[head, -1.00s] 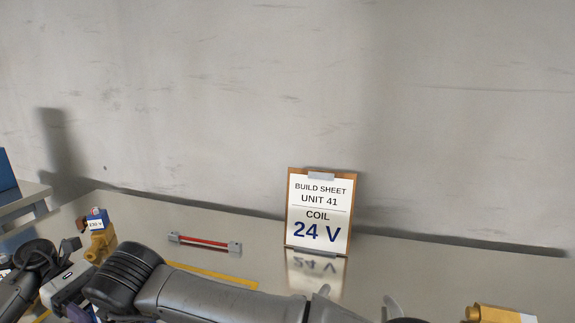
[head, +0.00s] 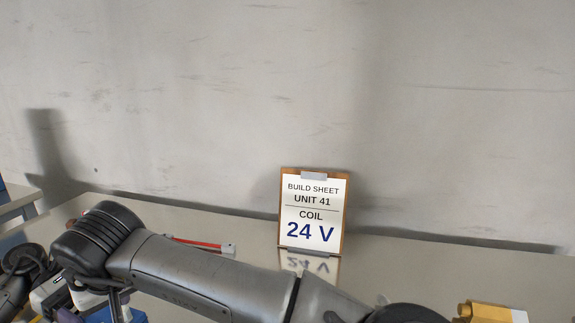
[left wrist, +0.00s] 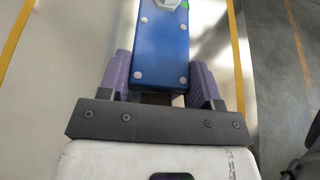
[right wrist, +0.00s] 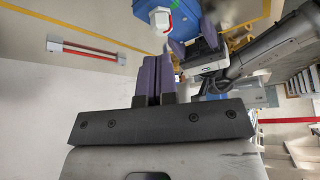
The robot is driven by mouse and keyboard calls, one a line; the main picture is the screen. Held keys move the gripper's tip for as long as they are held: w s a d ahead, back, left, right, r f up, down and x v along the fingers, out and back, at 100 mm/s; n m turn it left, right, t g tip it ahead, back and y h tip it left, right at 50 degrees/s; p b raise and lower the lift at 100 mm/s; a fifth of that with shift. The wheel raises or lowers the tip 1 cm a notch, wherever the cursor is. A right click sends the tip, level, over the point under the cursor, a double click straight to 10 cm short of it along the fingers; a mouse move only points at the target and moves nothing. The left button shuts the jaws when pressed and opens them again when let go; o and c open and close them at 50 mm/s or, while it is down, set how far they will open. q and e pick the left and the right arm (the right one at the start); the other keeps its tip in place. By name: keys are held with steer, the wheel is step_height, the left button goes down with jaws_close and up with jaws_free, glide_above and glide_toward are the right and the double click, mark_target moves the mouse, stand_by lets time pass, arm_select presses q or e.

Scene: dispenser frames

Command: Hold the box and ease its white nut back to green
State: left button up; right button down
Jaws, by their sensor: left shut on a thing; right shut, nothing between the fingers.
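The blue box (left wrist: 160,48), with grey screws on its top, is clamped between the purple fingers of my left gripper (left wrist: 160,78). The box (right wrist: 178,12) also shows at the top of the right wrist view. Its white nut (right wrist: 160,18) sticks out there, with a red arc beside it. In the left wrist view, the nut (left wrist: 168,3) is cut by the top edge, with a green mark next to it. My right gripper (right wrist: 156,62) is shut and empty, its fingertips just short of the nut. In the head view, my right arm hides most of the box (head: 125,316).
A clipboard (head: 313,212) reading "Build sheet unit 41, coil 24 V" stands against the wall. A red bar with grey ends (head: 205,244) lies on the table, partly behind my arm. A yellow part (head: 490,313) is at the lower right.

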steer(key=shift+a+f, duration=0.2)
steer(key=shift+f, duration=1.4)
steer(key=shift+a+f, duration=0.2)
steer(key=shift+f, duration=1.35)
steer(key=shift+f, duration=0.1)
steer(key=shift+w+d+f, duration=0.1)
steer(key=shift+w+d, duration=0.2)
steer(key=shift+w, duration=0.1)
steer(key=shift+d, duration=0.1)
steer(key=shift+s+d, duration=0.15)
steer(key=shift+s, duration=0.25)
step_height(320, 180, up, 6)
steer(key=shift+r, duration=0.25)
